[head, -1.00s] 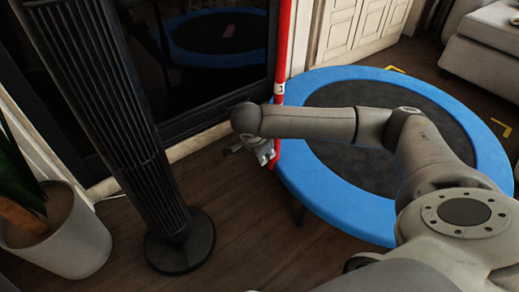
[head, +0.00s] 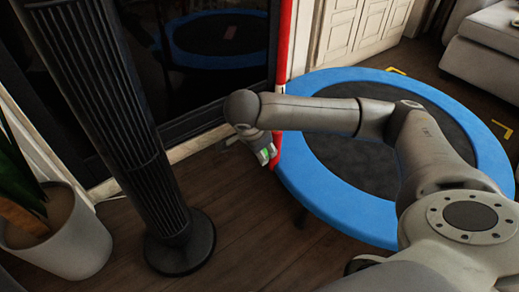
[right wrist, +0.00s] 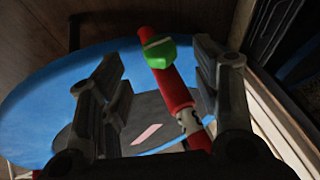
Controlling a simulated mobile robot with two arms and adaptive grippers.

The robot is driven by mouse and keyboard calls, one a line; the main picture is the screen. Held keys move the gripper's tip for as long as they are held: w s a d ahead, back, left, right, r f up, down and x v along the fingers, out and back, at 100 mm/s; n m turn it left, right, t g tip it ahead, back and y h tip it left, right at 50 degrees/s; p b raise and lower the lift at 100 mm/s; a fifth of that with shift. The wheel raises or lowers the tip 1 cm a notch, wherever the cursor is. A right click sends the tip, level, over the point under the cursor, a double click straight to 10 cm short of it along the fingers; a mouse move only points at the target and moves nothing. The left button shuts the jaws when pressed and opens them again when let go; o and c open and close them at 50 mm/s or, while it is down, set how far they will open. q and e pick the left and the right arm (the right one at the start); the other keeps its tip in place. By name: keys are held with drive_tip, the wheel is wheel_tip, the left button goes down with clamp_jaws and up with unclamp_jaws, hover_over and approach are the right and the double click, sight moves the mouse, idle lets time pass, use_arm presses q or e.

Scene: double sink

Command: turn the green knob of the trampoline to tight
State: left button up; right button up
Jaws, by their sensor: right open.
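The trampoline has a blue padded rim (head: 345,207) and a dark mat, and stands at the right in the head view. A red pole (head: 286,40) rises at its left edge. In the right wrist view, the green knob (right wrist: 160,53) is on the red pole (right wrist: 174,88), near a white band with dark marks (right wrist: 189,122). My right gripper (right wrist: 156,63) is open, with the knob and pole between its spread fingers; I see no clear contact. In the head view, my right gripper (head: 264,151) is beside the pole, with green showing there. My left gripper is not in view.
A black tower fan (head: 178,240) stands on the wooden floor at the left, near a potted plant (head: 62,230). A dark glass panel (head: 215,75) is behind the pole. Free floor lies between the fan and the trampoline. A pale sofa (head: 490,60) is at the upper right.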

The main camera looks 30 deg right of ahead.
drive_tip(key=v, duration=0.6)
drive_tip(key=shift+r, duration=0.2)
drive_tip(key=shift+a, duration=0.1)
